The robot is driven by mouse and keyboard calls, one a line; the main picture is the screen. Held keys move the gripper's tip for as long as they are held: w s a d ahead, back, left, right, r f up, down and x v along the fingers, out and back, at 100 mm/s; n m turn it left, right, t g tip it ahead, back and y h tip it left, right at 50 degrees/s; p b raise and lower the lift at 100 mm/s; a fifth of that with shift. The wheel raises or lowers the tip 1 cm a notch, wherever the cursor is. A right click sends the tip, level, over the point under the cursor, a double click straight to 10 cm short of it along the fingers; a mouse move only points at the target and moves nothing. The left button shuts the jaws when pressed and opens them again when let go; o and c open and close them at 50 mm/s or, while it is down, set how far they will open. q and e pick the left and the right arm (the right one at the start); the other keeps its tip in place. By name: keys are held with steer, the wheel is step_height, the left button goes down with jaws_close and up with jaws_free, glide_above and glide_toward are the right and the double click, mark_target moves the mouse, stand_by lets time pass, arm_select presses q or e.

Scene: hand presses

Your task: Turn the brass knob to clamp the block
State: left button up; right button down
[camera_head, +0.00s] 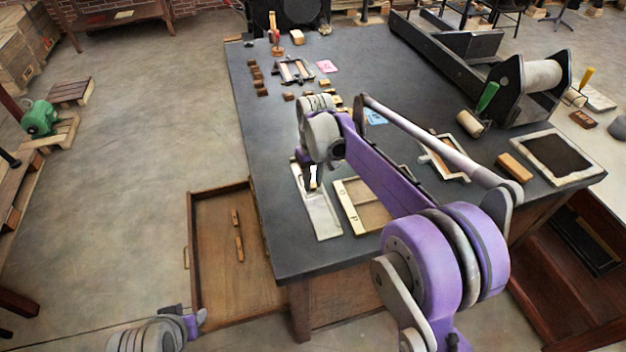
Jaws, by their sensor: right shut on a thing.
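A pale, narrow metal tray (322,222) lies near the table's left front edge. My right arm reaches over the table, and its gripper (313,182) points down at the far part of this tray. It is shut on a small brass-coloured thing there, seemingly the brass knob, mostly hidden by the fingers. I cannot make out the block for certain. My left gripper (197,320) is low at the bottom left, away from the table; its fingers are too small to read.
The dark table (275,230) also holds a wooden-edged frame (350,207) beside the tray, small brown blocks (257,75) farther back, and a press with a pale roller (541,75) at right. An open drawer (217,262) juts out at left. My right arm covers the table's middle.

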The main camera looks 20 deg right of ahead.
steer(key=shift+m, duration=0.4)
steer(key=m, duration=0.3)
steer(key=shift+m, duration=0.3)
steer(key=m, duration=0.4)
steer(key=shift+m+b, duration=0.3)
steer(key=shift+b, duration=0.1)
steer(key=m, duration=0.4)
steer(key=shift+m, duration=2.5)
steer(key=c, duration=0.7)
jaws_free()
